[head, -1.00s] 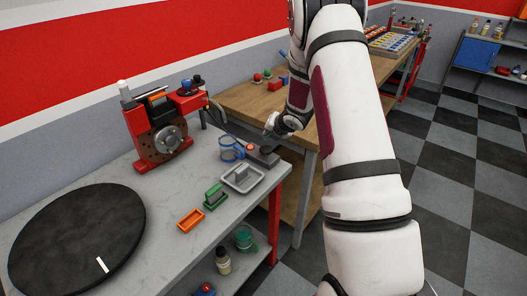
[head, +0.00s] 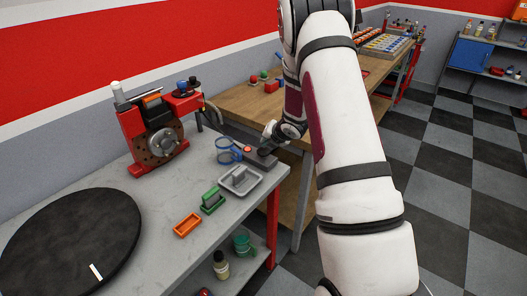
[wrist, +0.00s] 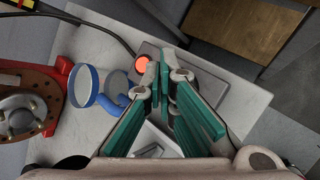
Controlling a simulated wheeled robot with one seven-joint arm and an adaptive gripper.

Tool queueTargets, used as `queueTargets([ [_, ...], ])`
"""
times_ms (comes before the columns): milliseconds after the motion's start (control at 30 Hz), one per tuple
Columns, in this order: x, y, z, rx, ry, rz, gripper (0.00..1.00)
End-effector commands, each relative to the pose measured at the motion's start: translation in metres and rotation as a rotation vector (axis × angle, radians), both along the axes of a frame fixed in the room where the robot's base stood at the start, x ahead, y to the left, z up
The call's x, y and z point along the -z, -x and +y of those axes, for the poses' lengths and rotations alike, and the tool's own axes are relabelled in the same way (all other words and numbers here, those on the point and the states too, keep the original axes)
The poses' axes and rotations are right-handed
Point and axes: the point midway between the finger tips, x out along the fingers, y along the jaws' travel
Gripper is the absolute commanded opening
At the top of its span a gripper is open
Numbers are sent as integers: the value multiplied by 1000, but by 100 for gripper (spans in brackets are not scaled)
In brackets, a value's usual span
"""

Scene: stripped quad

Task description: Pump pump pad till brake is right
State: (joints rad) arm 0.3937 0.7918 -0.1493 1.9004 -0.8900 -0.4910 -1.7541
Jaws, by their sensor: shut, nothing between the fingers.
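The red brake stand (head: 128,122) with its brown disc and grey hub stands at the back of the grey bench. Part of it shows at the left in the wrist view (wrist: 58,85). The dark grey pump pad (head: 268,160) lies near the bench's right end, with a round red-orange light or button (head: 247,149) at its left. In the wrist view the pad (wrist: 205,62) lies under and beyond the fingers, partly hidden by them. My gripper (head: 266,147) is shut and empty, pointing down over the pad; I cannot tell whether it touches it.
A blue ringed holder (head: 228,144) stands just left of the pad. A grey tray (head: 255,180), a green item (head: 212,202) and an orange tray (head: 187,225) lie in front. A black round turntable (head: 70,235) fills the left. A black hose runs from the brake stand towards the pad.

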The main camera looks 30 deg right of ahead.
Motion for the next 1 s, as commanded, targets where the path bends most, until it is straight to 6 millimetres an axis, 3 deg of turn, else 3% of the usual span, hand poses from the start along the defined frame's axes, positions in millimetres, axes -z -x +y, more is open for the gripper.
queueTargets([
  [1000, 8, -1, 0, -1, -1, 0, 0],
])
